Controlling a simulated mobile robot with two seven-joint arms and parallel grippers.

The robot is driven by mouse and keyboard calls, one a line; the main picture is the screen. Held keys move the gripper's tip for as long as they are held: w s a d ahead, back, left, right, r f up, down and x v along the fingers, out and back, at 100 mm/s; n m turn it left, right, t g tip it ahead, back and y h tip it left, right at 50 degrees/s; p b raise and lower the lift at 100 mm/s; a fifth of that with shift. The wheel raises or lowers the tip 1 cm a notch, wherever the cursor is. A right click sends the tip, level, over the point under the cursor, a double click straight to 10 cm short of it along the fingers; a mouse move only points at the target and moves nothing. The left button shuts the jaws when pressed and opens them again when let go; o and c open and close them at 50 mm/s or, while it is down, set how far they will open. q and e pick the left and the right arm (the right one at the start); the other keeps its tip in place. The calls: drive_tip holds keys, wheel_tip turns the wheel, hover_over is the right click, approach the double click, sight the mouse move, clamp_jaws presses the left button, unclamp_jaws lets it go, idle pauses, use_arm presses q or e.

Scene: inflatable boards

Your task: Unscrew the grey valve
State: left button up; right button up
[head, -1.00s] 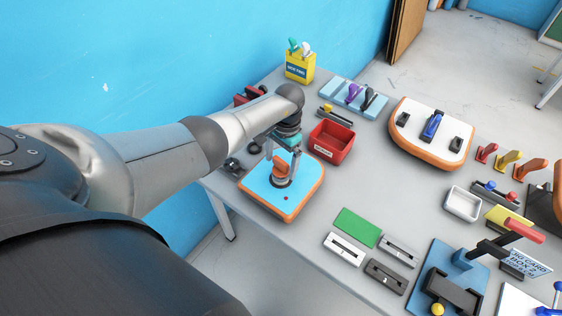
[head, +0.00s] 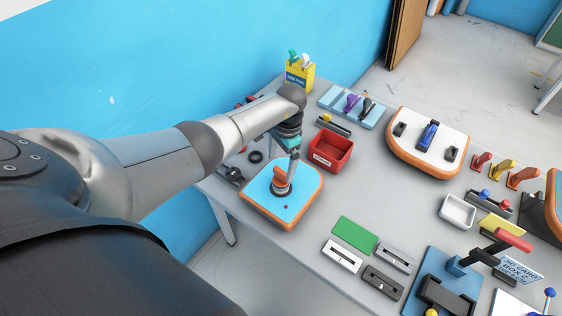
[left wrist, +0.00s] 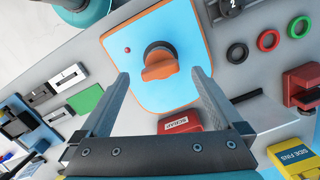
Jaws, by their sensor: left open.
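The small board (head: 303,183) has a light blue top and an orange rim, and lies on the grey table. On it is an orange winged knob (left wrist: 160,66) in a dark grey round collar (left wrist: 155,47), the only grey valve part I make out on this board. In the head view the knob (head: 279,175) is partly hidden by my left gripper (head: 287,176). In the left wrist view my left gripper (left wrist: 161,77) is open, one finger on each side of the knob, with gaps to both. My right gripper does not show.
A red bin (head: 330,150) stands just behind the board. Black, red and green rings (left wrist: 268,40) lie beside it. A green plate (head: 355,234) and slotted blocks (head: 342,256) lie in front. A white-topped board (head: 428,143) is further right.

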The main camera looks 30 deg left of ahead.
use_arm(q)
drive_tip(key=shift+m, duration=0.8)
drive_tip(key=m, duration=0.4)
drive_tip(key=shift+y, duration=0.3)
drive_tip(key=m, duration=0.4)
drive_tip(key=shift+t, duration=0.4)
drive_tip(key=shift+m, duration=2)
